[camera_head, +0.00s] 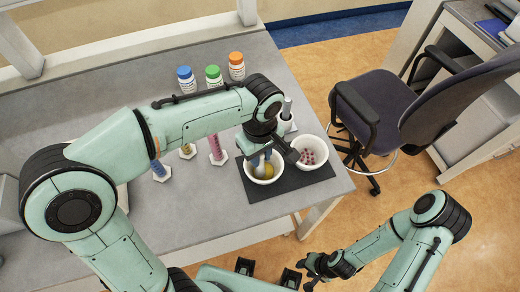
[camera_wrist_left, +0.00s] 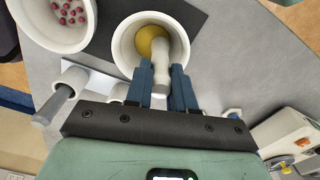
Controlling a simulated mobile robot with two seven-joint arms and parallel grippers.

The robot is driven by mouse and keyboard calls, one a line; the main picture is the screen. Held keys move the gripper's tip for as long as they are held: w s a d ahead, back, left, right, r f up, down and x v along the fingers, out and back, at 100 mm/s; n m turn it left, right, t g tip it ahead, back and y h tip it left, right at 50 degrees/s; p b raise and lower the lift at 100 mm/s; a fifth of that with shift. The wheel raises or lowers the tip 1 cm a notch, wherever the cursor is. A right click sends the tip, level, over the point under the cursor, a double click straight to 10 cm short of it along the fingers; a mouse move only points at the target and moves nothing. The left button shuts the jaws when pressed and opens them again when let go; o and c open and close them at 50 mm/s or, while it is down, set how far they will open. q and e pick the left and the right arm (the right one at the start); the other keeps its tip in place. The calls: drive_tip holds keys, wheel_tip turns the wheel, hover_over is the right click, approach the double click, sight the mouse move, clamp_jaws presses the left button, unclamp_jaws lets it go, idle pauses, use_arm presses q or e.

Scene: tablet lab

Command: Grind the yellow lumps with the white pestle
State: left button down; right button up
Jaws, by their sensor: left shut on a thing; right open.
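My left gripper (camera_head: 262,160) is shut on the white pestle (camera_wrist_left: 161,68), and its fingers (camera_wrist_left: 161,88) sit over the near rim of a white mortar (camera_wrist_left: 119,48). The pestle's lower end reaches into this mortar, against or just over a rounded yellow mass (camera_wrist_left: 148,40); whether it touches is unclear. In the head view the mortar (camera_head: 250,172) stands on a dark mat, partly covered by my gripper, with yellow (camera_head: 266,174) at its bottom. My right gripper (camera_head: 309,274) is open and empty, low in front of the table.
A grey-handled tool (camera_head: 286,108) stands behind. Blue-, green- and orange-capped bottles (camera_head: 212,77) and several coloured cylinders (camera_head: 216,148) stand farther left. A chair (camera_head: 385,105) is right.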

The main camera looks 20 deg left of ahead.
use_arm(q)
drive_tip(key=shift+s+f, duration=0.1)
drive_tip(key=shift+s, duration=0.1)
drive_tip(key=shift+w+d+r+p, duration=0.1)
drive_tip(key=shift+r+p, duration=0.75)
drive_tip(key=shift+r, duration=0.5)
drive_tip(key=shift+w+r+p, duration=0.1)
drive_tip(key=shift+r+p, duration=1.25)
drive_tip(key=shift+r, duration=1.2)
use_arm(e)
drive_tip(key=w+r, duration=0.4)
drive_tip(key=r, duration=0.1)
drive_tip(key=shift+w+r+t, duration=0.3)
drive_tip(key=shift+w+r, duration=0.05)
drive_tip(key=shift+s, duration=0.1)
